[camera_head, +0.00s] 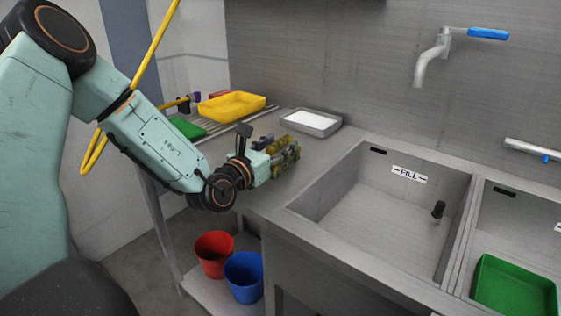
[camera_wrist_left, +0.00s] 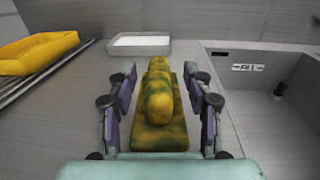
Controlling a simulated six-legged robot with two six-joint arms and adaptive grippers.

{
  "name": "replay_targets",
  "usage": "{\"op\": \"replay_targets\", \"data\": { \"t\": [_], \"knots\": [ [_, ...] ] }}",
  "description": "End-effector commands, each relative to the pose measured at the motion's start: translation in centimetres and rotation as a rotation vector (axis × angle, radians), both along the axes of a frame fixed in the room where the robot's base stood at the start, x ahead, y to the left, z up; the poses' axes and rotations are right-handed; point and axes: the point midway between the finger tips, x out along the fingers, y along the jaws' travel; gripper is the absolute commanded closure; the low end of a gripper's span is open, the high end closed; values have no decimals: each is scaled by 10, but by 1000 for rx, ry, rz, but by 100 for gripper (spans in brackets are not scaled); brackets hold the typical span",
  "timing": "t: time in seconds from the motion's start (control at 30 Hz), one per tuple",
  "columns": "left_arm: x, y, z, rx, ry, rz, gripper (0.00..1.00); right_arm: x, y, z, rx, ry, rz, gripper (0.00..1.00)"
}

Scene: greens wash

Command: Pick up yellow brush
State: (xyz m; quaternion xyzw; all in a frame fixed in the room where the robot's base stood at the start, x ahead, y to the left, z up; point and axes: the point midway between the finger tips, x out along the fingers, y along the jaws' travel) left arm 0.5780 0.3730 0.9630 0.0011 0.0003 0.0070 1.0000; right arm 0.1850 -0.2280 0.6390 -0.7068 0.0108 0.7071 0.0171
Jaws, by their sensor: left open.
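The yellow brush (camera_wrist_left: 159,100) has green-brown patches and lies on the steel counter, seen end-on in the left wrist view. In the head view the brush (camera_head: 286,152) shows just beyond my left gripper (camera_head: 274,157), which partly covers it. In the left wrist view my left gripper (camera_wrist_left: 160,105) is open, with one finger on each side of the brush. A gap shows between each finger and the brush. My right gripper is in neither view.
A grey tray with white contents (camera_head: 311,122) stands behind the brush. A yellow tray (camera_head: 231,107) sits on the rack at left. The sink basin (camera_head: 385,205) is to the right. A red bucket (camera_head: 214,254) and a blue bucket (camera_head: 244,277) stand below the counter.

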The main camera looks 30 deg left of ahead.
Motion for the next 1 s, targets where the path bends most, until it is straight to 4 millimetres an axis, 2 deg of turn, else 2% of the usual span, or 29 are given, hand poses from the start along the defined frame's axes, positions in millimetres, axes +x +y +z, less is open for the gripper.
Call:
{"op": "replay_targets", "data": {
  "t": [0.13,0.4,1.0],
  "knots": [
    [10,-1,0,2,0,-2,49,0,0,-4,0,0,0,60],
    [11,0,1,-1,-1,0,49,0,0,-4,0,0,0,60],
    [10,0,1,-1,-1,0,100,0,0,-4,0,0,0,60]
  ]
}}
